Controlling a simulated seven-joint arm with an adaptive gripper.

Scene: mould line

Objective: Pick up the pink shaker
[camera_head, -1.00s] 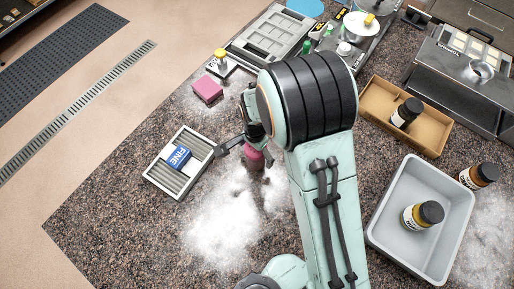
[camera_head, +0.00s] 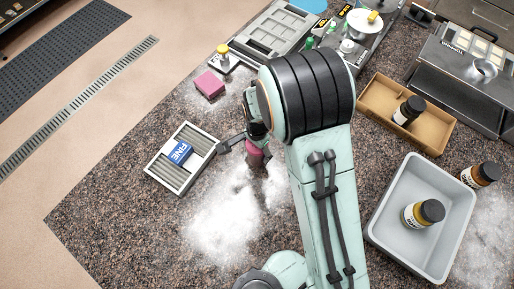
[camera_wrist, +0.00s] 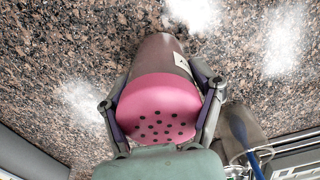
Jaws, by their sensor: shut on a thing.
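The pink shaker (camera_wrist: 158,100) has a pink lid with several dark holes and a darker body with a pale label. It fills the middle of the wrist view, and in the head view it (camera_head: 256,155) shows just below my gripper, partly hidden by my arm. My gripper (camera_wrist: 160,112) is shut on the shaker, with one finger on each side of it near the lid. In the head view my gripper (camera_head: 248,147) is mostly hidden behind my arm. I cannot tell whether the shaker's base touches the counter.
A grey slatted tray (camera_head: 160,171) with a blue FINE packet (camera_head: 181,152) lies left of my gripper. A pink block (camera_head: 209,83) lies behind. A grey bin (camera_head: 449,239) with a jar (camera_head: 421,213) and a cardboard box (camera_head: 372,98) stand right. White powder (camera_head: 222,225) covers the front counter.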

